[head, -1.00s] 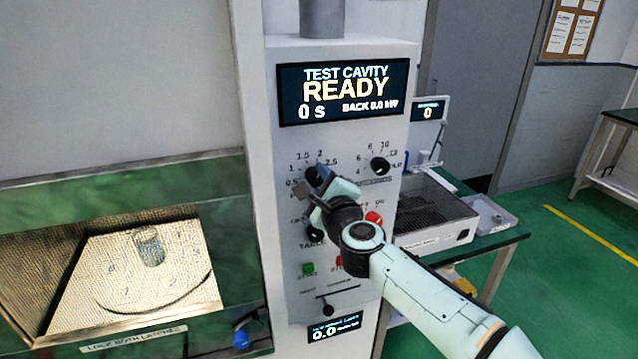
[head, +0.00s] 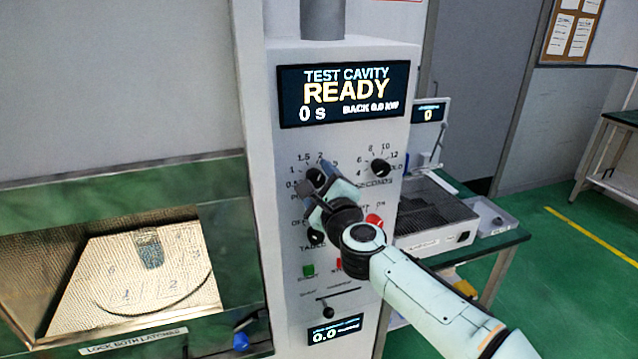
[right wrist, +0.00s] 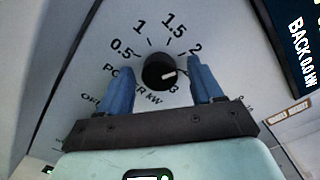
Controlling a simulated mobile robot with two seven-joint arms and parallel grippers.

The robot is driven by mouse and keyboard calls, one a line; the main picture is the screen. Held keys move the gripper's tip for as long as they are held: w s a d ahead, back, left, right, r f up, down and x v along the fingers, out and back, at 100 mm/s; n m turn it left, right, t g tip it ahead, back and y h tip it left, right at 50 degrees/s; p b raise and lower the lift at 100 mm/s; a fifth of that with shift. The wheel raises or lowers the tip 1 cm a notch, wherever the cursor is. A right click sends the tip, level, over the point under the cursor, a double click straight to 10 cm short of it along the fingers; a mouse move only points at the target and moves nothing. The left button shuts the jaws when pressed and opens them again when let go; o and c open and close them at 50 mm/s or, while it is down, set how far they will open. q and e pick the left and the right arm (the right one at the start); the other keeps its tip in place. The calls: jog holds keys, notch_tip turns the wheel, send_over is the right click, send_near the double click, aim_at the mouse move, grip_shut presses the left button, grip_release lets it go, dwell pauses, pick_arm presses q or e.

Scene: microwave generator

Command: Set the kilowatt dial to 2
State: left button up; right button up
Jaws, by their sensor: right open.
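The black kilowatt dial (right wrist: 159,72) sits on the pale panel in the right wrist view, with 0.5, 1, 1.5, 2 and 3 readable around it. Its white mark points right, between 2 and 3, toward the right-hand finger, which hides the scale there. My right gripper (right wrist: 160,88) is open, with one blue finger on each side of the dial; contact cannot be told. In the head view the right gripper (head: 317,178) covers much of the dial (head: 315,176). My left gripper is not in view.
The seconds dial (head: 380,167) is to the right of the gripper. A lower black dial (head: 316,236), red switch (head: 374,221) and green button (head: 308,270) lie below. The display (head: 345,95) above reads READY. The cavity (head: 130,270) with a glass is at left.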

jog(key=shift+s+d, duration=0.1)
jog(key=shift+s, duration=0.15)
jog(key=b+v, duration=0.3)
jog(key=v, duration=0.9)
jog(key=shift+s+b, duration=0.35)
jog(key=shift+s, duration=0.05)
jog(key=shift+d, duration=0.1)
